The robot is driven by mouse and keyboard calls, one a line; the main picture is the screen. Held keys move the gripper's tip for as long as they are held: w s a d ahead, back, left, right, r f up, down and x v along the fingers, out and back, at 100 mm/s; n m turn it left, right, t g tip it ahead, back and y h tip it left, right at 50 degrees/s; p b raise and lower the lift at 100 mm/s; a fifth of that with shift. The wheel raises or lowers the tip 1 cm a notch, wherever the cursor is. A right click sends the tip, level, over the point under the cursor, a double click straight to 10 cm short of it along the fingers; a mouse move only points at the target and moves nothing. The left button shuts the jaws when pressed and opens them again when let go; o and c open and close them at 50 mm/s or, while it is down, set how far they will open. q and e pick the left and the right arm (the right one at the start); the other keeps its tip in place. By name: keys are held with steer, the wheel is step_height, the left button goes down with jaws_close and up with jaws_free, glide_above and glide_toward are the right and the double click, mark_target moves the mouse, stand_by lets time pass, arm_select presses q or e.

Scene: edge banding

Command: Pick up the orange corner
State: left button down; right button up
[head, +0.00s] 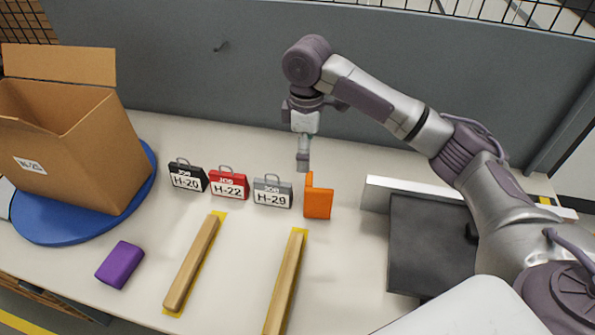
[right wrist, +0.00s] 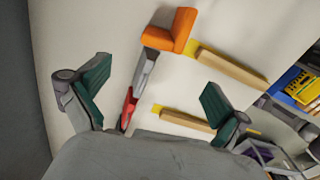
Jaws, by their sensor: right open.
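The orange corner (head: 318,201) stands on the white table, right of the grey H-29 tag. It is L-shaped, with a taller arm at its left. In the right wrist view the orange corner (right wrist: 171,33) lies at the top, beyond the open fingertips and apart from them. My right gripper (head: 303,165) hangs above and slightly behind the corner, pointing down. Its fingers (right wrist: 150,95) are spread wide with nothing between them. My left gripper does not show.
Black H-20 (head: 187,176), red H-22 (head: 229,183) and grey H-29 (head: 272,192) tags stand left of the corner. Two wooden strips (head: 192,262) lie in front. A cardboard box (head: 75,150), a purple block (head: 120,265) and a dark panel (head: 428,240) flank them. A grey wall stands behind.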

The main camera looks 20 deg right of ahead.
mark_target(307, 180)
steer(key=f+p, duration=0.1)
steer(key=f, duration=0.7)
steer(key=f+p, duration=0.1)
steer(key=f, duration=0.3)
steer(key=shift+s+d+f+p, duration=0.2)
steer(key=shift+s+p, duration=0.05)
steer(key=shift+p, duration=0.1)
steer(key=shift+f, duration=0.55)
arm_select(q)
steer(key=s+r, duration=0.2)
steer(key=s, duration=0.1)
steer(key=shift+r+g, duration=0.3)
arm_select(e)
steer(key=c, duration=0.9)
